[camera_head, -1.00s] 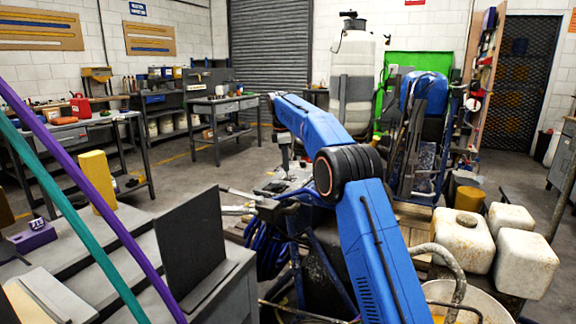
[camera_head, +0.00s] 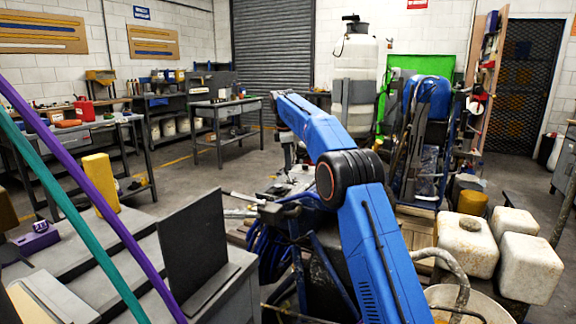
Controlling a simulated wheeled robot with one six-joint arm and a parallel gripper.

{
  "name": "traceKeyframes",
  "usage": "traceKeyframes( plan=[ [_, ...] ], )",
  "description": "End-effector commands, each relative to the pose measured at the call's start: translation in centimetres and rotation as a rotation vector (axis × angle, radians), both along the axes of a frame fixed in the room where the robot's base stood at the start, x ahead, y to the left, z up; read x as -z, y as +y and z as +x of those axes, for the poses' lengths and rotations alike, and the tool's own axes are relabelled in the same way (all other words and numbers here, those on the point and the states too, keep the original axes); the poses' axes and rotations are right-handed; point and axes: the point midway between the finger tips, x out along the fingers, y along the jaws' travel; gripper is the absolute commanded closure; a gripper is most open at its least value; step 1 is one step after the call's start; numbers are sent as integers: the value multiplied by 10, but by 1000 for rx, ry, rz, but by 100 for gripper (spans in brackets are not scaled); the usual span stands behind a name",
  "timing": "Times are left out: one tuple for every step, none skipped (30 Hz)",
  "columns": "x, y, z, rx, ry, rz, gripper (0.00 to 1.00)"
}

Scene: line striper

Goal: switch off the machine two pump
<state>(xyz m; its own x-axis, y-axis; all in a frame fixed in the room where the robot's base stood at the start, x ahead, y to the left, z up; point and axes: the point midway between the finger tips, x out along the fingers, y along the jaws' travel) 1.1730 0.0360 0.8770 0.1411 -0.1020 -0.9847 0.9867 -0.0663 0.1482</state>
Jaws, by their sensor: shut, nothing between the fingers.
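A blue-framed machine (camera_head: 310,240) with coiled blue hoses stands in the near middle, partly hidden behind my blue arm. A second blue machine (camera_head: 428,125) with hoses and a blue cover stands farther back to the right. I cannot tell which is machine two, and no pump switch can be made out. My arm reaches up from the bottom and bends down at its far end. My gripper (camera_head: 289,168) is small and dark there, above the cluttered top of the near machine. It is shut and holds nothing. I cannot tell whether it touches anything.
A grey bench (camera_head: 115,260) with a dark upright panel (camera_head: 193,245) fills the lower left. White jugs (camera_head: 528,266) and a bucket (camera_head: 442,296) crowd the lower right. A white tank (camera_head: 355,75) stands behind. Open floor (camera_head: 185,180) lies toward the left workbenches.

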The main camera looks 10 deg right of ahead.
Motion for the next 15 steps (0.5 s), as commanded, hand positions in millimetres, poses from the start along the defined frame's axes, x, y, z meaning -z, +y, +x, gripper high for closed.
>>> traceKeyframes(
  plan=[
    [0, 0, 0, 0, 0, 0, 100],
    [0, 0, 0, 0, 0, 0, 100],
    [-1, 0, 0, 0, 0, 0, 100],
    [-1, 0, 0, 0, -1, 0, 100],
    [-3, 0, 0, 0, -1, 0, 100],
    [-5, 1, 0, 0, -2, 0, 100],
    [-8, 1, -1, 0, -2, 0, 100],
    [-11, 1, -1, 0, -2, 0, 100],
    [-17, 2, -2, 0, -3, 1, 100],
    [-21, 2, -2, 0, -3, 1, 100],
    [-26, 3, -3, 0, -3, 1, 100],
    [-31, 4, -3, 0, -3, 1, 100],
    [-35, 4, -4, 0, -3, 1, 100],
    [-39, 4, -4, 0, -2, 0, 100],
    [-45, 5, -5, 0, -2, 1, 100]
  ],
)
